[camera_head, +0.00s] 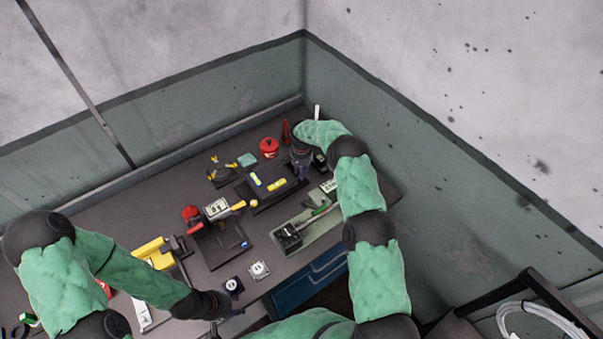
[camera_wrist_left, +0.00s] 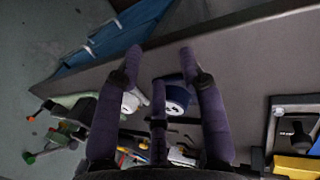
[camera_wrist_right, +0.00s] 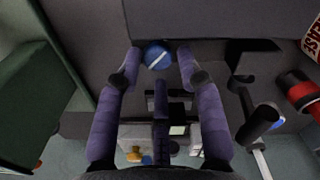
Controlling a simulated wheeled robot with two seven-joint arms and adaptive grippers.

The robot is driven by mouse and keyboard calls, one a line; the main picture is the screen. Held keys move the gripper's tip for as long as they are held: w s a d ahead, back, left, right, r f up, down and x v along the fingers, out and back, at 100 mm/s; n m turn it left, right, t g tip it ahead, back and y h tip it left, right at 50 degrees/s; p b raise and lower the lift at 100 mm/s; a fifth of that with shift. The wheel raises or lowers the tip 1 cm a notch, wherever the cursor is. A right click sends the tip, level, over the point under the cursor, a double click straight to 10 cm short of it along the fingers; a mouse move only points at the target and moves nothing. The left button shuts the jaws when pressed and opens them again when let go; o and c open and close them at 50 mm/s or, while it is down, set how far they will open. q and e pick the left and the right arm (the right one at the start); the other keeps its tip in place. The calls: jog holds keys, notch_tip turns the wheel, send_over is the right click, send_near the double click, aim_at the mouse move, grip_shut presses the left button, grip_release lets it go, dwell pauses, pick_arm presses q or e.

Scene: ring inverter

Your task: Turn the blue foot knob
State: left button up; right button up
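In the right wrist view, a round blue knob (camera_wrist_right: 158,55) with a white line across its face lies between the fingertips of my right gripper (camera_wrist_right: 159,58). Narrow gaps seem to show on both sides of it, and I cannot tell if a finger touches. In the head view my right gripper (camera_head: 301,165) points down at the back right of the bench and hides the knob. My left gripper (camera_head: 226,303) is low over the front edge of the bench. In the left wrist view (camera_wrist_left: 161,58) its fingers are apart and empty, with a dark blue and white round part (camera_wrist_left: 176,97) beyond them.
The grey bench (camera_head: 150,205) holds a dark tray with yellow pieces (camera_head: 272,188), a black plate (camera_head: 224,243), a red pot (camera_head: 269,147), a yellow tool (camera_head: 153,253) and a small white socket block (camera_head: 259,270). A green-walled tray (camera_head: 315,228) lies near my right forearm. Walls close off the back.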

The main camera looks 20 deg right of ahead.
notch_tip(320, 180, up, 11)
jog(key=shift+f, duration=0.2)
jog(key=shift+o, duration=0.9)
pick_arm(q)
jog(key=shift+r+p, duration=0.25)
jog(key=shift+p, duration=0.05)
pick_arm(e)
jog(key=shift+o, duration=0.5)
pick_arm(q)
notch_tip(320, 180, up, 2)
jog(key=shift+r+p, duration=0.15)
jog(key=shift+p, duration=0.95)
jog(key=shift+r, duration=0.25)
jog(key=shift+p, duration=0.3)
jog(key=shift+r+p, duration=0.6)
jog(key=shift+r, duration=0.05)
pick_arm(e)
jog(key=shift+n, duration=0.3)
notch_tip(320, 180, down, 12)
jog(key=shift+s+a+r, duration=0.1)
jog(key=shift+s+a, duration=0.05)
